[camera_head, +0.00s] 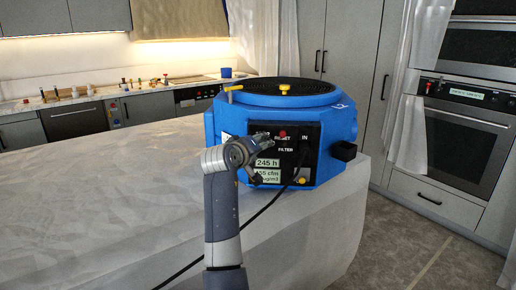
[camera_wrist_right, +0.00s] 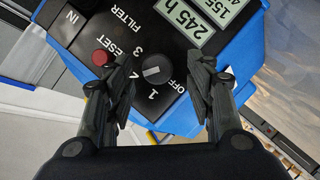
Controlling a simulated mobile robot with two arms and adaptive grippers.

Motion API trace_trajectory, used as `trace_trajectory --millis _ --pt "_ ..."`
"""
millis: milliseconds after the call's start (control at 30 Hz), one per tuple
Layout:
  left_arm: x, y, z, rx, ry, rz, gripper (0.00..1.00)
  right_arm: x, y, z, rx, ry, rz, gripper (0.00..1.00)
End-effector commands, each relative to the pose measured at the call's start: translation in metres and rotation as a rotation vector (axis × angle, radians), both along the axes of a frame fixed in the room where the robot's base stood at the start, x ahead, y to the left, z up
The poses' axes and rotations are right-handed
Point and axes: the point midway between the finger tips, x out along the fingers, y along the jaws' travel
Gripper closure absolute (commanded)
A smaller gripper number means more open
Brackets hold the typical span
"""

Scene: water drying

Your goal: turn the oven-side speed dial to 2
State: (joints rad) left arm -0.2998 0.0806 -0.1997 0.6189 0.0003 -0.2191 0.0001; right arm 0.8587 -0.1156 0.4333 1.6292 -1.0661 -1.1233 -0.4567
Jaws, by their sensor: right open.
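A blue octagonal machine (camera_head: 340,125) with a round dark top grille stands on the white-covered surface. Its black front panel (camera_head: 307,140) carries labels and readouts, including 245 h. In the right wrist view the dark round speed dial (camera_wrist_right: 153,70) has a short pale pointer mark, with OFF, 1, a partly covered number and 3 around it. I cannot tell which end of the mark points. My right gripper (camera_head: 262,143) is at the panel and hides the dial in the head view. In the wrist view its open fingers (camera_wrist_right: 161,68) are on either side of the dial. My left gripper is not in view.
A red reset button (camera_wrist_right: 100,58) is close to the left finger in the wrist view. A dark cable (camera_head: 270,203) runs from the panel across the white covering (camera_head: 110,215). A wall oven (camera_head: 465,140) is at the right, with open floor before it.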

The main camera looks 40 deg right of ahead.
Motion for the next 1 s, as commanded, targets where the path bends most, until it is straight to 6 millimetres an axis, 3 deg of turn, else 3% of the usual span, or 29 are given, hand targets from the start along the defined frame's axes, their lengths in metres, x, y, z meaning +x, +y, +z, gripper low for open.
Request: trace_trajectory --millis 300,500,1000 --pt "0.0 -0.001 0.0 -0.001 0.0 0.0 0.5 -0.028 0.06 0.018 0.002 -0.002 0.006 0.5" --pt "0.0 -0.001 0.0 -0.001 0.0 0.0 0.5 -0.04 0.085 0.025 0.001 0.002 0.006 0.5" --pt "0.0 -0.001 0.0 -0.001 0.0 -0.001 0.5 -0.043 0.092 0.027 0.001 0.002 0.006 0.5"
